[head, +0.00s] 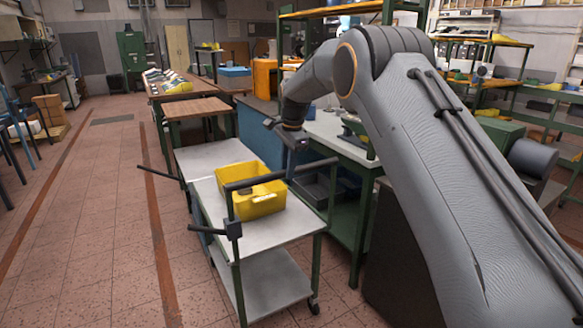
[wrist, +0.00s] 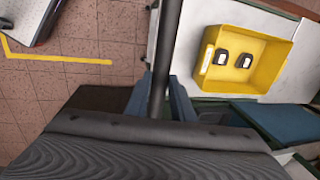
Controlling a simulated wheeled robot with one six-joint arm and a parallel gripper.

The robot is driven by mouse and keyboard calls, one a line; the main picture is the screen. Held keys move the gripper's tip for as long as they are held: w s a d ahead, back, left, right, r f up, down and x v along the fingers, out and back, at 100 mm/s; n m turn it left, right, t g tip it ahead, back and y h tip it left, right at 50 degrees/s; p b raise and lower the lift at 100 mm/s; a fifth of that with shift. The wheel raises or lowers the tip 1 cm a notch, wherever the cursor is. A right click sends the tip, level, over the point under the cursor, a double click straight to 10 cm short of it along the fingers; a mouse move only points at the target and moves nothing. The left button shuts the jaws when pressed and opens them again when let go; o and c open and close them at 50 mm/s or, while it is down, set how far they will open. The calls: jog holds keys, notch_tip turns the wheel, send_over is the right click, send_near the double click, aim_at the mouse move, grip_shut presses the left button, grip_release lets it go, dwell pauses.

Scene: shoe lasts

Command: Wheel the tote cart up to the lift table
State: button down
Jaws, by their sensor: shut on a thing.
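The tote cart (head: 288,226) has a pale top, green legs, a lower shelf (head: 262,284) and small casters. A yellow tote (head: 262,205) stands on its top; in the wrist view the tote (wrist: 270,77) holds two small dark items. The cart's dark push bar (head: 255,181) runs across its near end. My gripper (head: 292,168) is shut on this bar, which passes between the blue-grey fingers in the wrist view (wrist: 160,98). A grey-topped platform (head: 205,156), apparently the lift table, lies just beyond the cart; I cannot tell whether they touch.
A green-legged bench (head: 345,140) with a bin below stands close on the cart's right. A wooden-topped table (head: 196,108) stands beyond the platform. A dark lever (head: 158,172) sticks out left over the aisle. The tiled floor (head: 95,220) at left is clear.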

jog(key=shift+w+a+r, duration=0.3)
jog(key=shift+w, duration=0.1)
jog(key=c, duration=1.5)
grip_release()
jog(key=shift+w+a+f, duration=0.15)
jog(key=shift+f, duration=0.05)
jog(key=shift+c, duration=0.2)
jog(key=shift+f, duration=0.1)
jog(key=shift+s+d+r+b, duration=0.2)
jog(key=shift+s+r+b, duration=0.05)
jog(key=shift+r, duration=1.05)
jog(key=shift+s+d+r+b, duration=0.15)
jog(key=shift+s+r+b, duration=0.15)
jog(key=shift+r, duration=0.95)
jog(key=shift+s+d+r+b, duration=0.2)
jog(key=shift+r+b, duration=0.05)
jog(key=shift+r, duration=1.05)
jog(key=shift+d, duration=0.1)
